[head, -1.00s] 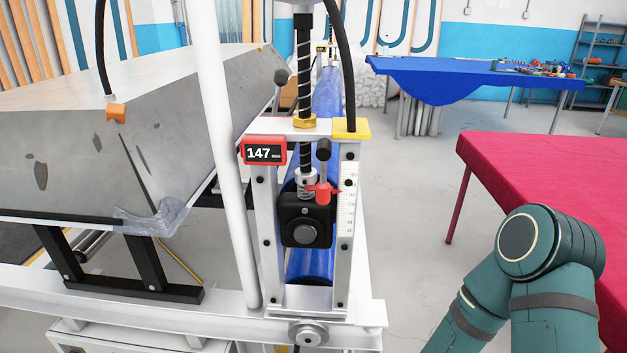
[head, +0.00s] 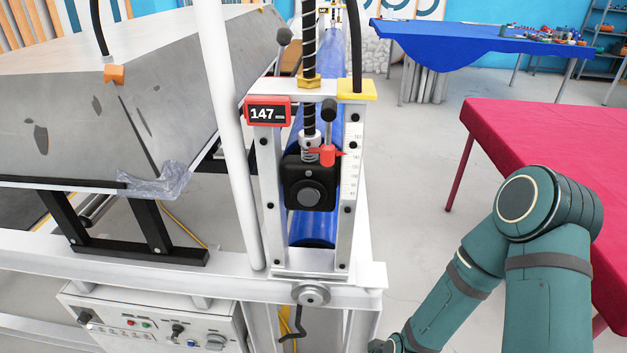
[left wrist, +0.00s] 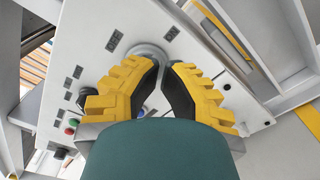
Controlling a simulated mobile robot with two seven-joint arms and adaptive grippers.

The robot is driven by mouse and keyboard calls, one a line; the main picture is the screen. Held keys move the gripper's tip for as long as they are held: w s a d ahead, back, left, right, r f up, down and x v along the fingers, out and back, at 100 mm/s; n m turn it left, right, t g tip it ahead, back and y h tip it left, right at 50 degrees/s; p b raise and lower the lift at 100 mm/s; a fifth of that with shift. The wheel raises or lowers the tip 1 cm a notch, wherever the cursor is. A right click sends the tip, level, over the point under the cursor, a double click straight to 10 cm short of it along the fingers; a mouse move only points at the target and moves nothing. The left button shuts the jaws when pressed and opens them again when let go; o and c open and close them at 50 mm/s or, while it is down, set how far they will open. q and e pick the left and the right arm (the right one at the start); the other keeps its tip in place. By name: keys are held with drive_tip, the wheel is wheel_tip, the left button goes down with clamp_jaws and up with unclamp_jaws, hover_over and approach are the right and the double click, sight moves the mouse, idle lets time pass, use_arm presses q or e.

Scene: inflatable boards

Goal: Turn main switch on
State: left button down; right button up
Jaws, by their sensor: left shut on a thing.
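A white control box (head: 100,298) sits low under the machine frame in the head view. Its sloped face carries small red and green buttons, black knobs and, toward the right, a grey round switch knob (head: 215,342). In the left wrist view, the panel (left wrist: 205,100) lies beyond my left gripper (left wrist: 166,66). Its yellow and black fingers are closed at the grey round switch (left wrist: 146,50) and partly hide it. My left gripper is outside the head view. My right arm shows at the right of the head view, its gripper out of sight.
A white upright post (head: 228,150) and the frame rail (head: 200,272) stand above the box. A gauge reads 147 (head: 267,114). A red-covered table (head: 540,140) is at the right, a blue-covered table (head: 470,38) behind. Grey floor between is clear.

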use_arm(q)
drive_tip(key=shift+s+d, duration=0.2)
drive_tip(key=shift+s, duration=1)
